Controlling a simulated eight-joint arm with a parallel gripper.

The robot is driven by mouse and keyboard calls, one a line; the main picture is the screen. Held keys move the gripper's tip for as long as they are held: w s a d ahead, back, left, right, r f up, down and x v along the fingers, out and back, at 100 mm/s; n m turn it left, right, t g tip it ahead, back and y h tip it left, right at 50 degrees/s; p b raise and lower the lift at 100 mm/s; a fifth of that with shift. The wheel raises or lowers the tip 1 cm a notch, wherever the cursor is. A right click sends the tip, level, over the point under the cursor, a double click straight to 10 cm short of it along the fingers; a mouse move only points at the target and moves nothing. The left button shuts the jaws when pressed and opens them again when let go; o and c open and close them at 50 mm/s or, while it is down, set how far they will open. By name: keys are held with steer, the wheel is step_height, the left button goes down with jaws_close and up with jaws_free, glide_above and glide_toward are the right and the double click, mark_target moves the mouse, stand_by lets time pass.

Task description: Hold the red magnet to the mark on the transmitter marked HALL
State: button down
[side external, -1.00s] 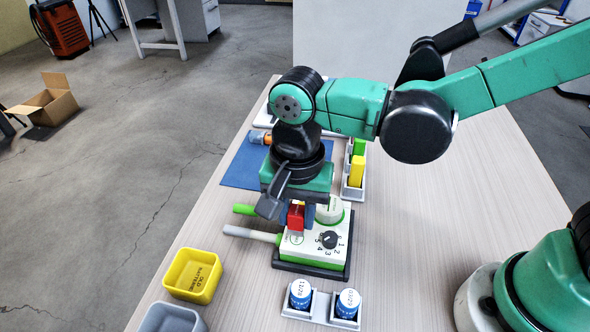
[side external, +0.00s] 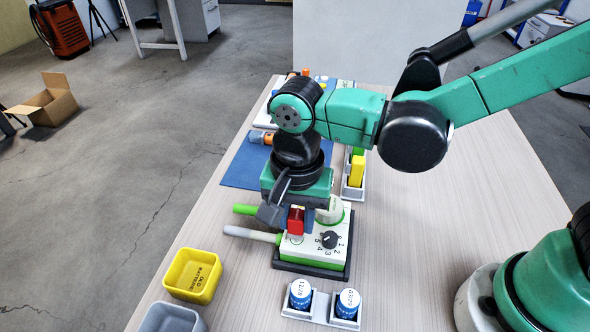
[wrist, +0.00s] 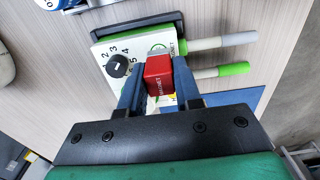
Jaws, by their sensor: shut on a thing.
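My gripper (side external: 297,222) is shut on the red magnet (side external: 296,220), which is a small block. In the wrist view the magnet (wrist: 158,76) sits between the two blue fingers, with lettering on its side. The white and green transmitter (side external: 315,257) lies below it, with a black dial (side external: 329,240) and numbers. I cannot read HALL on the transmitter.
Two probes, one grey-handled (side external: 250,234) and one green-tipped (side external: 245,210), stick out left of the transmitter. A yellow bin (side external: 192,275) stands at the front left.

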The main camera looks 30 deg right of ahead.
steer(key=shift+f, duration=0.45)
stand_by(0.4)
steer(key=shift+r, duration=0.1)
stand_by(2.3)
steer(key=shift+r, duration=3.4)
steer(key=shift+a, duration=0.1)
